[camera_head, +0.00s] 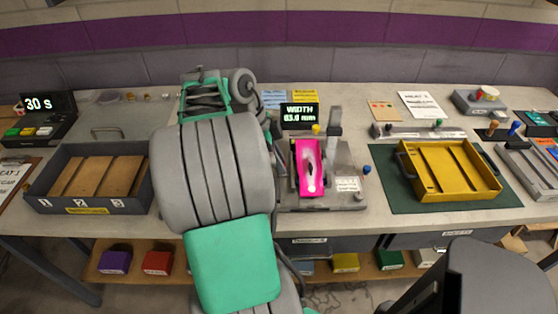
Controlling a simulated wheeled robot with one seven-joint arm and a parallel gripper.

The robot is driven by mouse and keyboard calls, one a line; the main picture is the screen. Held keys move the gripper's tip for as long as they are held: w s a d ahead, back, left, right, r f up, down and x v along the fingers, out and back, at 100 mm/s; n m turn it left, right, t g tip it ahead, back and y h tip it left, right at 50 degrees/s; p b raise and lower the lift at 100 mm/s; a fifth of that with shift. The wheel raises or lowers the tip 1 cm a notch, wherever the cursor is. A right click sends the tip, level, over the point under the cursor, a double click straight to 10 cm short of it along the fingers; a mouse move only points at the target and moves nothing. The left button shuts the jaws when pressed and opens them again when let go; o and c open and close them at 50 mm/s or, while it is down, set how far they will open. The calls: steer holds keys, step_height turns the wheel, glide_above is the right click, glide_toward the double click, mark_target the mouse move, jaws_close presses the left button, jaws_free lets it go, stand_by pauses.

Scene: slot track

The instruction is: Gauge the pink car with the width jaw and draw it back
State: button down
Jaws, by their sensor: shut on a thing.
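The pink car (309,167) sits lengthwise on the grey width gauge (345,160), with dark wheels at its sides and a pale mark on top. A grey upright (334,122) stands behind it to the right, and a yellow knob (316,129) is at its far end. The gauge display (299,116) reads WIDTH and what looks like 83.0 mm. My arm's wrist end lies just left of the car and gauge. My arm covers my gripper's fingertips and the gauge's left part, so what they hold is hidden.
A yellow tray (405,178) sits on a green mat (425,203) to the right. A blue knob (366,169) is beside the gauge. Papers lie behind.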

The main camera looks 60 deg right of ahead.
steer(key=shift+w+a, duration=0.35)
steer(key=shift+w, duration=0.4)
steer(key=shift+w+a, duration=0.35)
steer(key=shift+w, duration=0.35)
steer(key=c, duration=1.7)
jaws_free()
steer(key=o, duration=0.3)
steer(key=shift+w+a, duration=0.1)
steer(key=shift+w, duration=0.05)
steer(key=shift+o, duration=0.7)
steer(key=shift+r, duration=0.1)
steer(key=p+v, duration=0.2)
steer(key=v, duration=0.5)
steer(key=shift+r+p, duration=0.3)
steer(key=shift+p, duration=0.05)
